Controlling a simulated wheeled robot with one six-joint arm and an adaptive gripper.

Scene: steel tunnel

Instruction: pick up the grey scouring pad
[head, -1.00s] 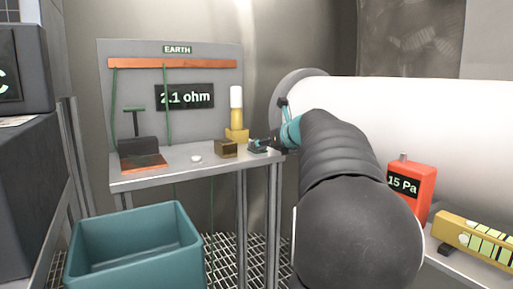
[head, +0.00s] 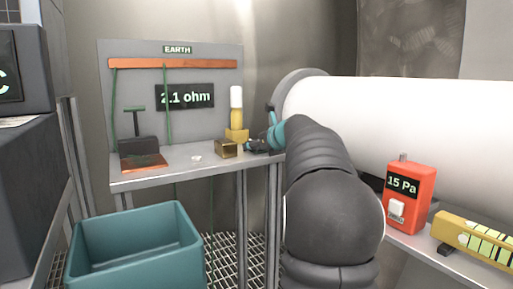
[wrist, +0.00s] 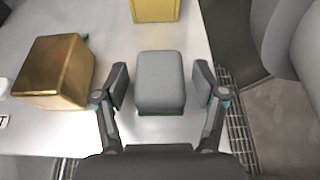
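The grey scouring pad (wrist: 161,82) is a block with rounded edges on the pale shelf top, in the middle of the wrist view. My gripper (wrist: 162,88) is open, with one finger on each side of the pad. A gap shows between the pad and each finger, so neither appears to touch it. In the head view my gripper (head: 258,146) is low at the right end of the shelf, and I cannot make the pad out clearly there.
A brass block (wrist: 54,72) stands close to the left finger. A yellow base with a white-topped post (head: 237,115) stands behind. The shelf (head: 185,172) ends just right of the pad, above floor grating.

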